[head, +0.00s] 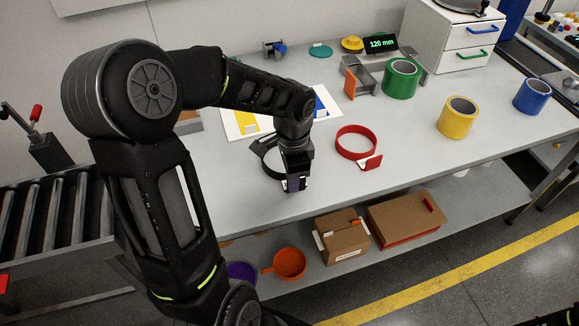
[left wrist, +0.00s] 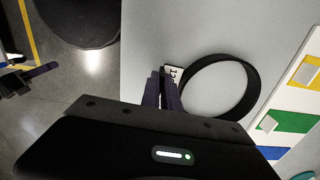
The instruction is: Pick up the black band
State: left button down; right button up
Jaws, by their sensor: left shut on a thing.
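The black band (head: 262,163) is a thin dark ring at the front part of the grey table, partly hidden by my left arm. In the left wrist view the band (left wrist: 253,98) shows as an open loop with a small white printed tag (left wrist: 174,73) on its near side. My left gripper (head: 296,184) is over the table's front edge. Its fingers (left wrist: 165,92) are shut on the band at the tag. Whether the band is clear of the table I cannot tell. My right gripper (left wrist: 38,74) shows small at the left of the wrist view, away from the band.
A red band (head: 356,142) with a tag lies right of my left gripper. Green (head: 402,80), yellow (head: 458,118) and blue (head: 532,96) rolls stand further right. A white card with coloured patches (head: 240,122) lies behind. Boxes (head: 342,238) sit on the lower shelf.

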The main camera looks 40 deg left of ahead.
pick_arm(q)
jog(key=shift+r, duration=0.1)
dwell(0.4)
notch_tip(320, 180, up, 10)
jog(key=shift+f+b, duration=0.1)
jog(key=shift+b, duration=0.3)
dwell(0.6)
